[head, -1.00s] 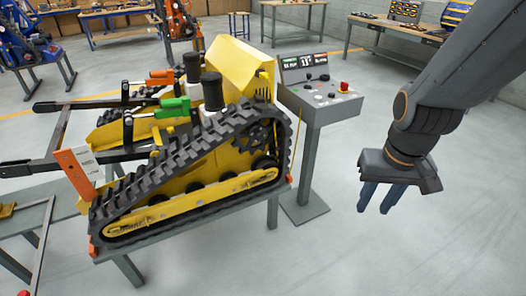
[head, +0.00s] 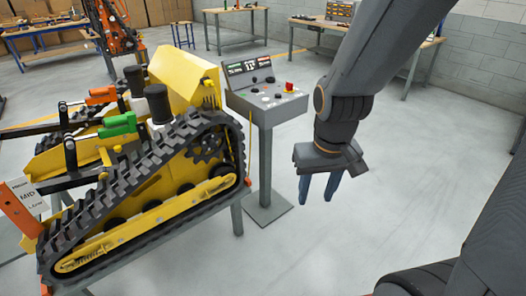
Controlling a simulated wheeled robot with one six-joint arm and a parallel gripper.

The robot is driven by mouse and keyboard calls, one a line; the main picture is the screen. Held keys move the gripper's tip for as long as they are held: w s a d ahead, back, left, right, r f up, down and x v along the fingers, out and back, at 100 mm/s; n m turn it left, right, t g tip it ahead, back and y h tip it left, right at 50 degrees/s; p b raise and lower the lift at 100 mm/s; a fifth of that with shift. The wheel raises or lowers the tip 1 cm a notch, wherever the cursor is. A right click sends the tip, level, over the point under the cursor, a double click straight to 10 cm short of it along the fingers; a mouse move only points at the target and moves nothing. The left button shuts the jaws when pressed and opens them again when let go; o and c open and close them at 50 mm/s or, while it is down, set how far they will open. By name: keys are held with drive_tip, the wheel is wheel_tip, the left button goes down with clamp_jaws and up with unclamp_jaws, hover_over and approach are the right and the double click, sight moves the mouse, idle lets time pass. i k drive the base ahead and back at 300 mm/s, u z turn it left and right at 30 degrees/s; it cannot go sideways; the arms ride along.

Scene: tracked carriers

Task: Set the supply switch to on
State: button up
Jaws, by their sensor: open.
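A grey control console (head: 266,101) stands on a pedestal just right of the yellow tracked carrier. Its sloped top carries several small knobs, a red button (head: 289,86) and an upright panel with lit displays (head: 249,67). Which of the small controls is the supply switch is too small to tell. My gripper (head: 319,188) hangs to the right of the console and lower in the picture, with its blue fingers pointing down. The fingers are apart and empty, touching nothing.
The yellow tracked carrier (head: 160,187) rests on a grey stand at the left, close to the console. Workbenches (head: 235,27) stand at the back. Open grey floor (head: 330,250) lies in front of the console and to the right.

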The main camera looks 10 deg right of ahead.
sight(289, 85)
drive_tip(key=z, duration=0.3)
drive_tip(key=i, duration=0.5)
drive_tip(key=z, duration=0.55)
drive_tip(key=i, duration=1.75)
drive_tip(key=u, duration=0.75)
